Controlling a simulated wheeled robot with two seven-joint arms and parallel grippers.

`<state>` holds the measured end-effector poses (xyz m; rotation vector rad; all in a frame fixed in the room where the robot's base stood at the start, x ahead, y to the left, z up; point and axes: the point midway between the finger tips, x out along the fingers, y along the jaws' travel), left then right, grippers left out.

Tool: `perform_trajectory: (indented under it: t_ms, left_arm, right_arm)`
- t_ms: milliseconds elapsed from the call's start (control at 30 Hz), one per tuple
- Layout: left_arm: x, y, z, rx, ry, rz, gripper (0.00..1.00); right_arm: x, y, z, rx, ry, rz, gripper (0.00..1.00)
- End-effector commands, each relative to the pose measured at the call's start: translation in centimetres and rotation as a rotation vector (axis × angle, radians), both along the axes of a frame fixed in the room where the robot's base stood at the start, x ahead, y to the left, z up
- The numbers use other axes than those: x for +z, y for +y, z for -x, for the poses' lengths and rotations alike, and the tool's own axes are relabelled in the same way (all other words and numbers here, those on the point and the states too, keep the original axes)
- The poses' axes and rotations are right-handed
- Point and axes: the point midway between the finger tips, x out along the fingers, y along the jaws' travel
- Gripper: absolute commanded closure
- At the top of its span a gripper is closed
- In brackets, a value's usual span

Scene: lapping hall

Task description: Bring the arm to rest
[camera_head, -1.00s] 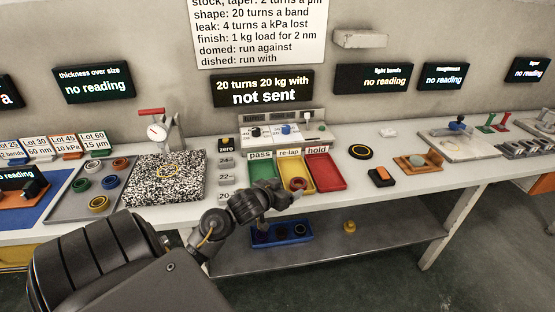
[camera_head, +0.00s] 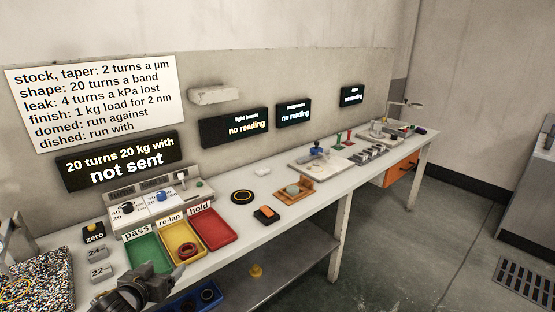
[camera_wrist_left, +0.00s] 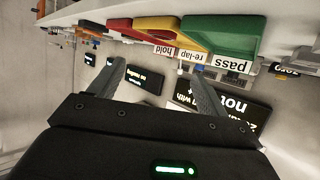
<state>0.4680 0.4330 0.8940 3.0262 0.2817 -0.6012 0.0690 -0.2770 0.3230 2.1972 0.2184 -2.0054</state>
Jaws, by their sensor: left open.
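My left gripper (camera_head: 160,284) is at the bottom of the head view, by the bench's front edge just below the green pass tray (camera_head: 143,254). In the left wrist view its two fingers (camera_wrist_left: 155,72) stand apart with nothing between them. That view is upside down, with the trays and dark displays beyond the fingers. The red hold tray (camera_head: 212,229) looks empty. My right gripper is not in view.
The bench (camera_head: 300,212) runs away to the right, with a black ring (camera_head: 242,196), an orange fixture (camera_head: 293,192) and a grey plate (camera_head: 325,164) on it. A blue tray (camera_head: 203,297) and a yellow object (camera_head: 256,271) are on the lower shelf. Floor (camera_head: 440,240) lies open at right.

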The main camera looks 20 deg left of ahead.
Motion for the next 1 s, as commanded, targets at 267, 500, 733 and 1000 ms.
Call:
perform_trajectory:
  t_ms: [267,500,733,1000]
  left_arm:
    - [-6.3,-4.7,4.7,-0.026,0.233,-0.04,0.23]
    - [-12.6,-11.9,13.5,-0.139,0.583,-0.064,0.23]
    - [-15.0,-17.1,20.3,-0.272,0.812,-0.039,0.23]
    - [-21.2,-18.9,21.0,-0.323,0.904,-0.027,0.23]
  right_arm:
    - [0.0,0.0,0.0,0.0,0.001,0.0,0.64]
    - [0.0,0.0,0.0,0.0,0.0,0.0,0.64]
    - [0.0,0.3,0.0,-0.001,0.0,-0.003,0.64]
    - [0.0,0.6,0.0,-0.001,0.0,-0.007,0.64]
